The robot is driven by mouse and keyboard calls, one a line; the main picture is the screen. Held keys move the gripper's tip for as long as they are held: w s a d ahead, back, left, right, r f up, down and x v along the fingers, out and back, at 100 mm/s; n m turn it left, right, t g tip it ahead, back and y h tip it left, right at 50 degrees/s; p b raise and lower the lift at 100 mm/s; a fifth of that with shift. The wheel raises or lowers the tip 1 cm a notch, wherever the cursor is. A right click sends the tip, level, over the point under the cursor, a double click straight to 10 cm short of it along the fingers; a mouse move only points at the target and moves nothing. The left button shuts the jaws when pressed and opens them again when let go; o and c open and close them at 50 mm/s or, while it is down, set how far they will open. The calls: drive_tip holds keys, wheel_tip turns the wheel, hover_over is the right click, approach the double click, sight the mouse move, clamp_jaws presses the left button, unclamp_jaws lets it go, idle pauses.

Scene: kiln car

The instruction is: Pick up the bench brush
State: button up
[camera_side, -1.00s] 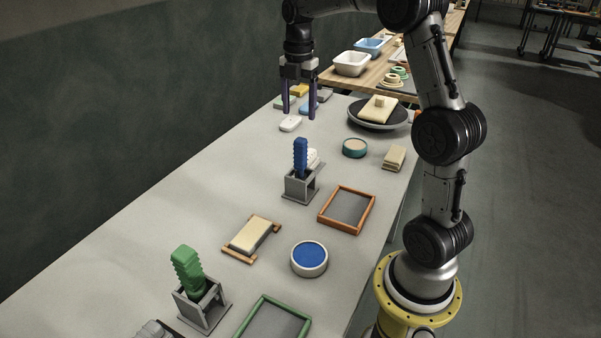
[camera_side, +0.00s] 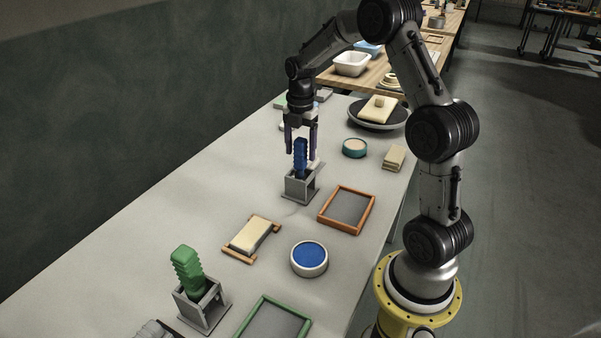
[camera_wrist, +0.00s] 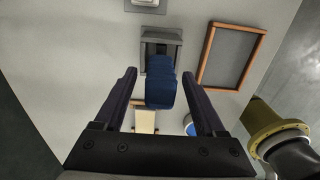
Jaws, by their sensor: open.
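A blue ribbed handle (camera_side: 300,163) stands upright in a grey holder (camera_side: 293,188) on the pale bench; its lower end is hidden, so I cannot tell whether it is the bench brush. A green ribbed handle (camera_side: 187,270) stands in a second grey holder (camera_side: 203,312) at the near left. My gripper (camera_side: 301,154) points down with its fingers at the upper part of the blue handle. In the wrist view the blue handle (camera_wrist: 160,85) shows between the two open fingers (camera_wrist: 172,76), with visible gaps on both sides.
An orange-framed screen (camera_side: 347,209) lies right of the blue handle's holder. A cream block on a wooden frame (camera_side: 251,234) and a round blue-topped pot (camera_side: 309,258) lie nearer. A dark round wheel (camera_side: 377,120) stands behind. Bare bench lies to the left.

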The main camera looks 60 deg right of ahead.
drive_tip(key=shift+f, duration=0.75)
clamp_jaws()
drive_tip(key=shift+r, duration=0.1)
